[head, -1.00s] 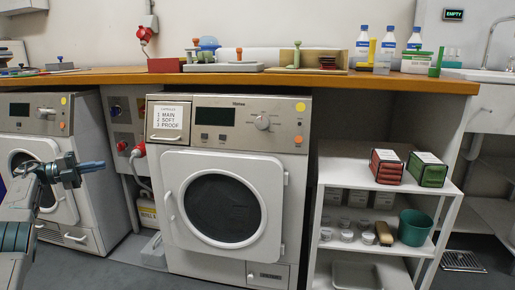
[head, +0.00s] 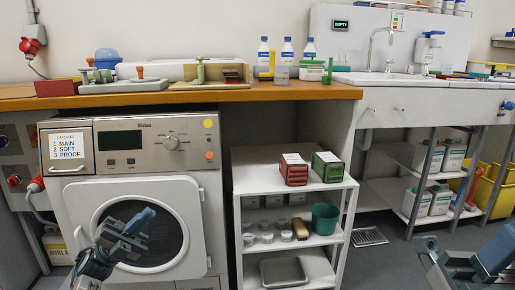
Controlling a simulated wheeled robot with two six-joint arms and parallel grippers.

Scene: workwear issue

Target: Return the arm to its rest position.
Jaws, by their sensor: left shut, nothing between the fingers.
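My left gripper (head: 138,221) is at the lower left of the head view, in front of the round door of the washing machine (head: 190,187). Its fingers are together with nothing between them, and they point up and to the right. My right arm (head: 475,268) shows at the lower right corner of the head view. Part of it is cut off by the frame edge, and its finger state is not clear.
A wooden counter (head: 335,92) with bottles and trays runs above the washer. A white shelf unit (head: 237,188) holds a red box (head: 294,170), a green box (head: 327,167) and a green pot (head: 325,218). A sink bench (head: 400,105) stands at the right.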

